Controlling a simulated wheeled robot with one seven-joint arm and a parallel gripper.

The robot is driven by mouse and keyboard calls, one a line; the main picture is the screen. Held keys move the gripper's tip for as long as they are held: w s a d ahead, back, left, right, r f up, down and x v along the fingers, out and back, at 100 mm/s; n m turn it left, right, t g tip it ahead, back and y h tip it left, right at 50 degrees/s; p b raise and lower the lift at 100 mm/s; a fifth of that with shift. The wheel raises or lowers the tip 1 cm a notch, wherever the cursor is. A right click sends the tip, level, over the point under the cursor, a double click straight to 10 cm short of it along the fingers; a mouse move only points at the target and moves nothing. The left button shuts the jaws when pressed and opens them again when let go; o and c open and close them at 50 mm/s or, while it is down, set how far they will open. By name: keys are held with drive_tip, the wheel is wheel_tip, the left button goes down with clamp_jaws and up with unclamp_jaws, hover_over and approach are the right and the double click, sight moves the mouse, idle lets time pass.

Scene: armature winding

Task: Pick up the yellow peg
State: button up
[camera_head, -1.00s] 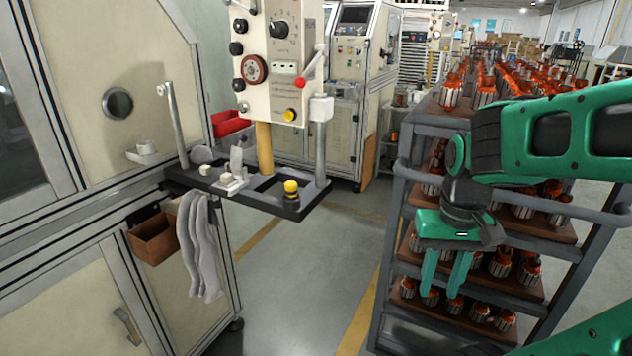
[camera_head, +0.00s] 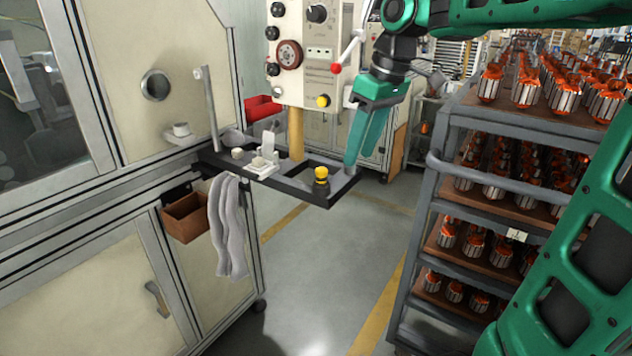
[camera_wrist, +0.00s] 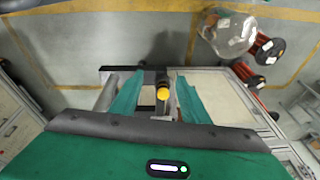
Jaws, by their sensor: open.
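The yellow peg (camera_head: 321,172) stands upright in a dark base near the front right corner of the black tray frame (camera_head: 318,201). It also shows in the wrist view (camera_wrist: 163,93), between and beyond my two fingers. My gripper (camera_head: 362,150) is in the head view, to the right of the peg and a little higher, with its green fingers pointing down. In the wrist view my gripper (camera_wrist: 158,103) is open, with nothing held between its fingers. In the head view one finger largely hides the other.
White blocks (camera_head: 263,164) lie on the tray, left of the peg. The control box (camera_head: 315,50) hangs behind the tray. A brown bin (camera_head: 186,217) and grey cloth (camera_head: 228,225) hang below it. A grey rack (camera_head: 437,168) of armatures stands to the right.

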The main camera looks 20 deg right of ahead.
drive_tip(key=w+a+r+n, duration=0.4)
hover_over(323, 169)
drive_tip(key=f, duration=0.5)
drive_tip(key=shift+s+d+f, duration=0.25)
drive_tip(key=shift+s+f, duration=0.05)
drive_tip(key=shift+s, duration=0.1)
drive_tip(key=shift+d+x, duration=0.15)
drive_tip(key=shift+x, duration=1.15)
drive_tip(key=shift+d+x, duration=0.15)
drive_tip(key=shift+x, duration=1.15)
drive_tip(key=shift+f, duration=0.1)
clamp_jaws()
